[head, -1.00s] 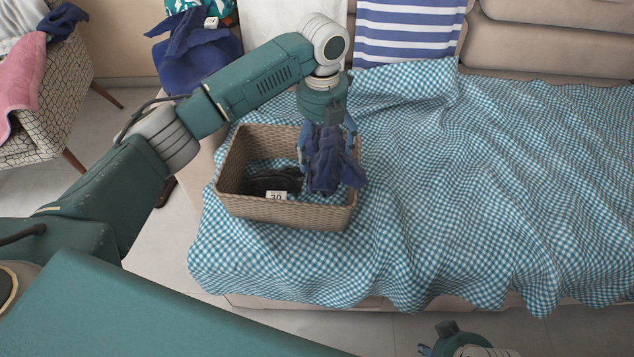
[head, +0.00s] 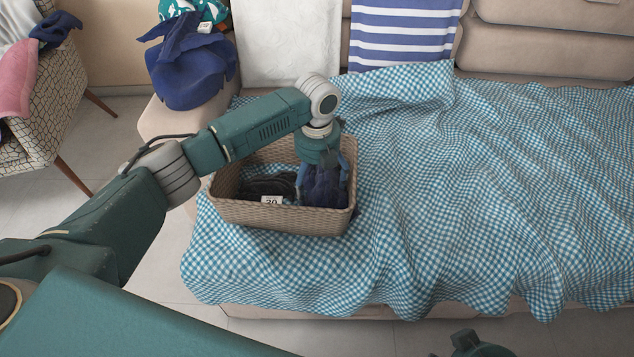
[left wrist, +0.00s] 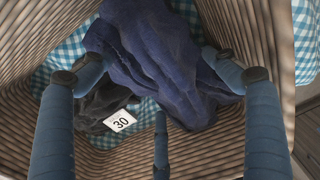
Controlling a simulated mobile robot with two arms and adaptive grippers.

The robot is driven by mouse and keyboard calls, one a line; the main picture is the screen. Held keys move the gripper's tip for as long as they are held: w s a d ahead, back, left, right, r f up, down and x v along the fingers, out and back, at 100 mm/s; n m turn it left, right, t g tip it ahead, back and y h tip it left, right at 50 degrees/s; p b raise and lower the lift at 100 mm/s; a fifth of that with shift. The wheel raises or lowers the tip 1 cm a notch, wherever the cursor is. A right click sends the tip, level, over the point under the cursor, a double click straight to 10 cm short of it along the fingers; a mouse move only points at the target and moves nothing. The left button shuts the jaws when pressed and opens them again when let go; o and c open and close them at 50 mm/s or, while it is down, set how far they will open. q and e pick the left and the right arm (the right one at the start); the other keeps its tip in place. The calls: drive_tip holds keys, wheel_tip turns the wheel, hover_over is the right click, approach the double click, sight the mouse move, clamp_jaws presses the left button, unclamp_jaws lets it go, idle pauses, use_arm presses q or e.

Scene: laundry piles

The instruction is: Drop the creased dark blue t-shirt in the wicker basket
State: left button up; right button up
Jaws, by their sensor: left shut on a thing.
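The creased dark blue t-shirt (head: 322,190) hangs bunched from my left gripper (head: 325,176) inside the right part of the wicker basket (head: 275,217). In the left wrist view the t-shirt (left wrist: 150,50) spreads between the blue fingers of my left gripper (left wrist: 160,95), within the basket walls (left wrist: 40,45). The gripper is shut on it. Whether the cloth touches the basket floor is hard to tell. Part of my right arm's end (head: 478,346) shows at the bottom edge; its fingers are not clear.
A dark garment (head: 268,184) with a white "30" tag (head: 272,200) lies in the basket's left part. The basket stands on a blue checked cloth (head: 460,190) over the sofa. A blue garment pile (head: 190,75) lies on the sofa arm. The cloth to the right is clear.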

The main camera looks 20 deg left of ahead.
use_arm(q)
drive_tip(key=shift+f, duration=0.55)
drive_tip(key=o, duration=1)
drive_tip(key=shift+c, duration=0.2)
drive_tip(key=shift+r, duration=0.1)
